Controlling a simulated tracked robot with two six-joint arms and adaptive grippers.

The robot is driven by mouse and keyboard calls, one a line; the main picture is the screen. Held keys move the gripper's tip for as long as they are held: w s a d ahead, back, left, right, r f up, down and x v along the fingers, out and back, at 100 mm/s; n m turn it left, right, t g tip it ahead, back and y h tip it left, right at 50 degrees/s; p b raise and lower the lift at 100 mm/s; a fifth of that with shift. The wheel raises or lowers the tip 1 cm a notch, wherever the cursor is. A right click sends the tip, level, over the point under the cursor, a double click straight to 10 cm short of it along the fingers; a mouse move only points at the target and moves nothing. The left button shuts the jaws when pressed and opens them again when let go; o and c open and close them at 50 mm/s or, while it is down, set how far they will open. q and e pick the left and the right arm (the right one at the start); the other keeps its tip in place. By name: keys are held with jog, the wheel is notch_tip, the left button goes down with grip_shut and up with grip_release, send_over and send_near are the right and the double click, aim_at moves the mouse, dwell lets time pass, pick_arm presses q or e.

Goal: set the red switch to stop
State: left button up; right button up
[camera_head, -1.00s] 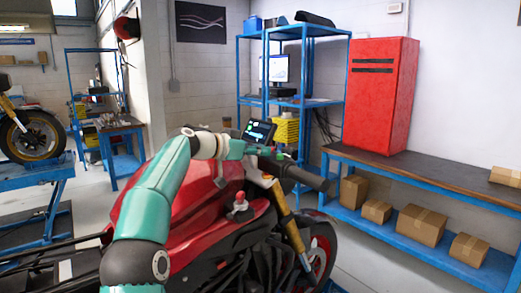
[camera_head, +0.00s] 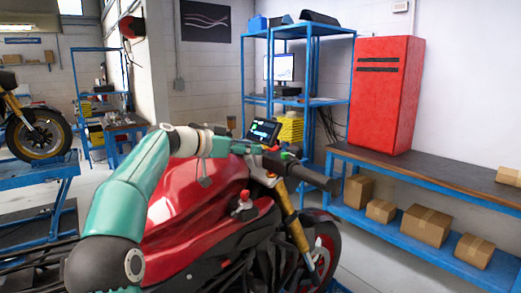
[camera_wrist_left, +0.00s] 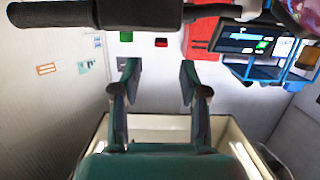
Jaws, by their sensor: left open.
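A small red piece (camera_head: 284,156), which I take to be the red switch, shows beside a small green piece at the inner end of the motorcycle's black handlebar grip (camera_head: 318,178). Its setting is too small to read. My left gripper (camera_head: 268,150) is close beside it at the handlebar, partly blending with the controls. In the left wrist view the gripper (camera_wrist_left: 159,78) is open, with nothing between its fingers. A red block (camera_wrist_left: 161,42) and a green block (camera_wrist_left: 126,36) show beyond the fingertips, below the black grip across the top. My right gripper is not seen.
The red motorcycle's tank (camera_head: 205,195) lies under my left arm. A lit display (camera_head: 263,131) stands close behind the gripper. A blue-framed bench (camera_head: 440,178) with a red cabinet (camera_head: 384,95) and several boxes stands at right. Floor between is clear.

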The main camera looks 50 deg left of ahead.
aim_at(267, 156)
pick_arm(q)
jog(key=v, duration=0.6)
jog(key=shift+d, duration=0.1)
jog(key=s+f+t+b, duration=0.3)
jog(key=s+f+b, duration=0.1)
jog(key=b, duration=0.8)
jog(key=w+p, duration=0.2)
jog(key=w, duration=0.3)
jog(key=w+p, duration=0.3)
jog(key=w, duration=0.2)
jog(key=w+p, duration=0.2)
jog(key=w, duration=0.3)
jog(key=shift+w+d+r+p, duration=0.3)
jog(key=shift+w+d+r, duration=0.05)
jog(key=shift+d+r, duration=0.05)
jog(key=shift+w+f, duration=0.1)
jog(key=shift+w, duration=0.25)
